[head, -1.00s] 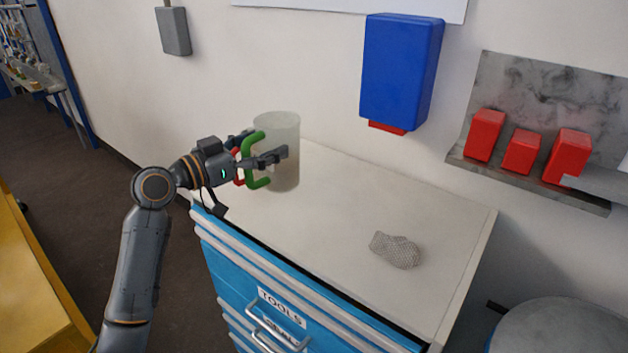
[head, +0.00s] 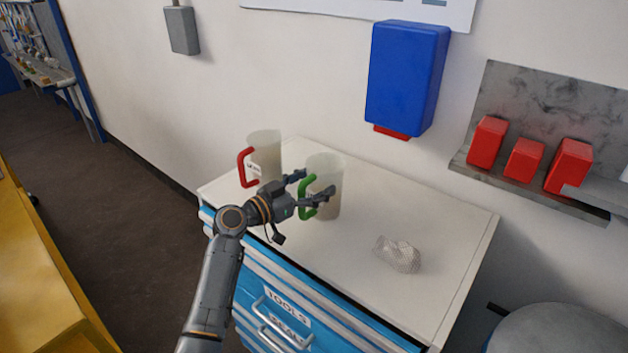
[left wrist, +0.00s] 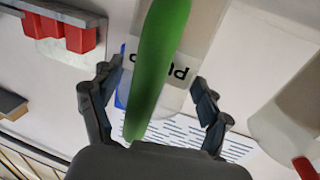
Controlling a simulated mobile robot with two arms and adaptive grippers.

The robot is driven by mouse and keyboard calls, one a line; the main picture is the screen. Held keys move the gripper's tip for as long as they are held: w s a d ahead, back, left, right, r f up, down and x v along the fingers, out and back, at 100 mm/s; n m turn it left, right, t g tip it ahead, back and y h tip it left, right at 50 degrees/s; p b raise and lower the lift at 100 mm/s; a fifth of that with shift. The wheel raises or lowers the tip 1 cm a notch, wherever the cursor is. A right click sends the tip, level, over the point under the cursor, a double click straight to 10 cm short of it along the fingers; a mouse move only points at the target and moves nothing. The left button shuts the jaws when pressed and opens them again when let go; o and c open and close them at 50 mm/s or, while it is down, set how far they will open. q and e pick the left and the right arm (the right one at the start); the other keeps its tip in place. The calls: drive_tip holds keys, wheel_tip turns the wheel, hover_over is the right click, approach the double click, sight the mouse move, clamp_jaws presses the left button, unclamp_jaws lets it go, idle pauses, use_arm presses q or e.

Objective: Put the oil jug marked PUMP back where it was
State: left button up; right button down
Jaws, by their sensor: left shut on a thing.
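The oil jug with the green handle (head: 325,206) is translucent and pale, and upright over the middle of the white cabinet top. I cannot tell whether its base touches the top. In the left wrist view the jug (left wrist: 203,28) has a label partly hidden by the handle; the visible letters fit PUMP. My left gripper (head: 315,184) is shut on this jug, with one finger on each side of its body and the handle between them; the fingers (left wrist: 153,105) also show in the left wrist view. A second jug with a red handle (head: 265,152) stands behind to the left. My right gripper is out of view.
The white cabinet top (head: 350,270) has bare room right of the jug. A pale mesh-patterned lump (head: 398,254) lies near its front right. A blue wall box (head: 406,78) hangs behind. Red boxes (head: 524,158) sit on a wall shelf at right.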

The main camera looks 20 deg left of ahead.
use_arm(q)
drive_tip(key=shift+r, duration=0.1)
drive_tip(key=o, duration=0.9)
drive_tip(key=shift+c, duration=0.2)
drive_tip(key=o, duration=0.4)
drive_tip(key=shift+o, duration=0.2)
drive_tip(key=shift+s+a+f, duration=0.2)
drive_tip(key=b+v, duration=0.3)
drive_tip(key=v, duration=0.8)
drive_tip(key=shift+s, duration=0.25)
